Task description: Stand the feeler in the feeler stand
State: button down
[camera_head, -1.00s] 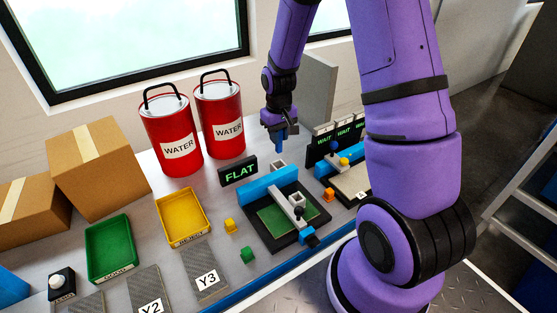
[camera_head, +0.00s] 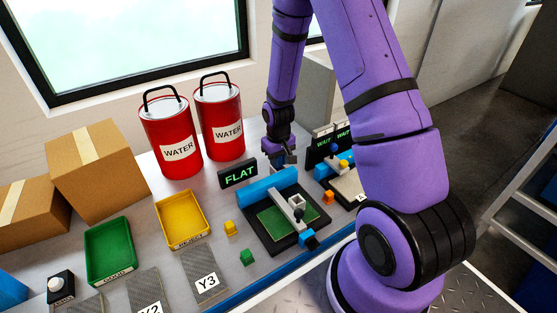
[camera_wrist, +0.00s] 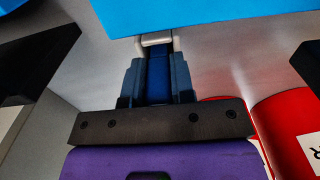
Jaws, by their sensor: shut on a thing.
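My gripper (camera_head: 280,158) is low behind the blue bar of the near frame. In the wrist view its two fingers (camera_wrist: 157,80) are shut on the dark blue feeler (camera_wrist: 158,72), which lies between them. The feeler's far end meets a pale grey, square-edged holder, the feeler stand (camera_wrist: 155,40), beside the bright blue bar. The feeler looks lined up with the stand's opening; I cannot tell how deep it sits. In the head view my gripper largely hides the feeler and stand.
The blue bar (camera_head: 268,186) and its dark frame (camera_head: 257,238) are close in front. A FLAT sign (camera_head: 238,174) stands left, with red water cans (camera_head: 219,118) behind it. WAIT signs (camera_head: 322,143) stand right.

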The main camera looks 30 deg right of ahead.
jog(key=shift+f, duration=0.15)
jog(key=c, duration=1)
grip_release()
notch_tip(320, 180, up, 13)
jog(key=shift+f, duration=0.15)
jog(key=s+a+r+t, duration=0.15)
jog(key=s+r, duration=0.25)
jog(key=r, duration=0.5)
jog(key=s+a+r+t, duration=0.1)
jog(key=s+a+r, duration=0.3)
jog(key=r, duration=0.6)
jog(key=s+r+t, duration=0.1)
jog(key=s+r, duration=0.2)
jog(key=s, duration=0.3)
jog(key=s+a+r, duration=0.1)
jog(key=s+r, duration=0.2)
jog(key=s, duration=0.2)
jog(key=s+r+t, duration=0.1)
jog(key=s+r, duration=0.2)
jog(key=s, duration=0.3)
jog(key=shift+s+a+r+t, duration=0.1)
jog(key=shift+s+a+t, duration=0.15)
jog(key=shift+s+t, duration=0.1)
